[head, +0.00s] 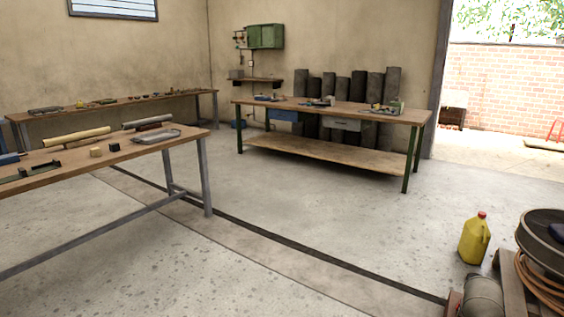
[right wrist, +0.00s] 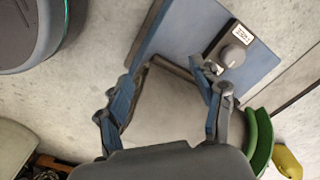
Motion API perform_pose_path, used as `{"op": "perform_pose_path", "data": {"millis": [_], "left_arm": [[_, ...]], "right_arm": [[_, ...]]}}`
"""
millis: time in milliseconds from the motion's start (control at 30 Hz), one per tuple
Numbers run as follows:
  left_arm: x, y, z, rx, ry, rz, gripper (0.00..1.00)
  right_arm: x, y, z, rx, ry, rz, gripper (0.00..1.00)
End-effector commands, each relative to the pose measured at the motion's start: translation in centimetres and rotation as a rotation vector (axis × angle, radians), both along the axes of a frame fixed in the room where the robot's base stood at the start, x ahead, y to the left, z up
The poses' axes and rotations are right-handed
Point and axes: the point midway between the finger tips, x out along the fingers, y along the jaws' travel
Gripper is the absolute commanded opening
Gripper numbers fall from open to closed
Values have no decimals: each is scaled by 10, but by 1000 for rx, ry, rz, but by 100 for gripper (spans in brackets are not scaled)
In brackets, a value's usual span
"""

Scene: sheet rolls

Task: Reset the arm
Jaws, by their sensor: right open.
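My right gripper (right wrist: 163,108) shows in the right wrist view with its two fingers spread wide. No gripper or arm shows in the head view. My left gripper is in neither view.
A near workbench (head: 180,150) on the left bears rolls (head: 77,136), small blocks and a tray. Another workbench (head: 350,112) stands in front of dark upright rolls. A yellow jug (head: 474,240) stands at the right beside a cable reel (head: 545,238). The central floor is clear.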

Motion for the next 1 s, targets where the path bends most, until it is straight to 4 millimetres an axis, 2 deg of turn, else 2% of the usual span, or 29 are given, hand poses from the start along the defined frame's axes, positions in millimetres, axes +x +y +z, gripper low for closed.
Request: {"op": "perform_pose_path", "data": {"millis": [367, 567, 800, 1000], "left_arm": [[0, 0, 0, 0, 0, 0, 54], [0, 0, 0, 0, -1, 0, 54], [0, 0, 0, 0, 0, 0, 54], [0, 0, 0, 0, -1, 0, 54]], "right_arm": [[-37, -21, -1, -20, -46, 214, 67], [-78, -37, 7, -52, -89, 440, 67], [-153, -52, 45, -124, -160, 885, 67], [-190, -53, 75, -166, -197, 1129, 67]]}}
